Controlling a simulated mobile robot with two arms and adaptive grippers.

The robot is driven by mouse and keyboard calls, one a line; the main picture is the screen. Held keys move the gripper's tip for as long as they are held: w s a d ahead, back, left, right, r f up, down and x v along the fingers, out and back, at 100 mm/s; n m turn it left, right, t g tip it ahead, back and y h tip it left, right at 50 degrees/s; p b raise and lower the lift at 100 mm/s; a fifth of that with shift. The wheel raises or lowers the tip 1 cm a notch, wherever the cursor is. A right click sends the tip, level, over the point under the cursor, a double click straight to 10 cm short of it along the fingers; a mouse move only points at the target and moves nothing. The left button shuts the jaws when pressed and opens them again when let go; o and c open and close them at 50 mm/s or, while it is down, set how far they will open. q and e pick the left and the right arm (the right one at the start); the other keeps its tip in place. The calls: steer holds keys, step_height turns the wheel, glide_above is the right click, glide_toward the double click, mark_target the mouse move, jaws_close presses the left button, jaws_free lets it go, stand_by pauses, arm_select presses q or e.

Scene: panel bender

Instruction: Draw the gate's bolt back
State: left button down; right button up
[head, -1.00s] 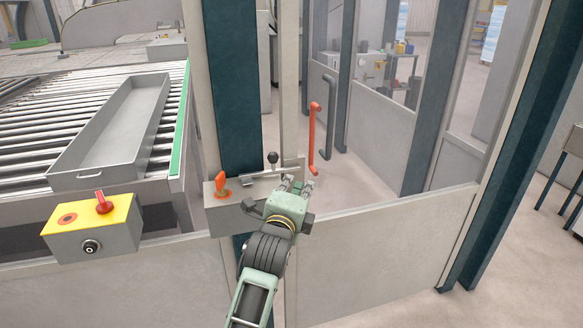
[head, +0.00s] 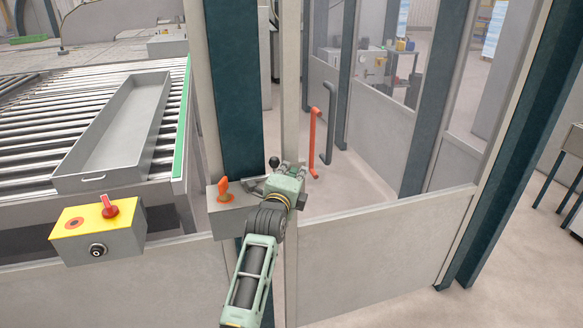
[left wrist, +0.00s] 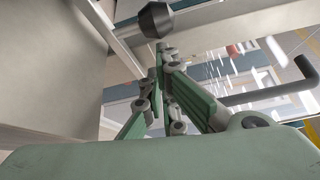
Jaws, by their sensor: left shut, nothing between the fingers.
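The bolt's black ball knob (head: 273,162) stands up above the grey lock box (head: 228,212) at the gate post. The bolt's bar is mostly hidden behind my gripper. My left gripper (head: 290,167) is just right of the knob, its fingers shut and empty. In the left wrist view the knob (left wrist: 156,20) shows just beyond the fingertips (left wrist: 165,48); I cannot tell whether they touch its stem. The gate has a long orange-red handle (head: 313,143). An orange key-like handle (head: 223,189) sits on the lock box. My right gripper is not in view.
A yellow-topped control box (head: 98,232) with a red switch is at the left, by a roller table (head: 40,120) holding a long grey tray (head: 118,135). A dark post (head: 235,120) stands behind the lock box. Low fence panels (head: 375,255) run along the right.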

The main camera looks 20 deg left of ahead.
mark_target(265, 176)
arm_select(q)
steer(key=shift+a, duration=0.2)
steer(key=s+a+p, duration=0.1)
steer(key=a, duration=0.1)
steer(key=s+a+p, duration=0.1)
steer(key=s+a, duration=0.1)
steer(key=s+a+p, duration=0.1)
steer(key=a, duration=0.1)
steer(key=shift+s+a, duration=0.15)
steer(key=shift+a, duration=0.05)
steer(key=shift+d, duration=0.1)
stand_by(0.3)
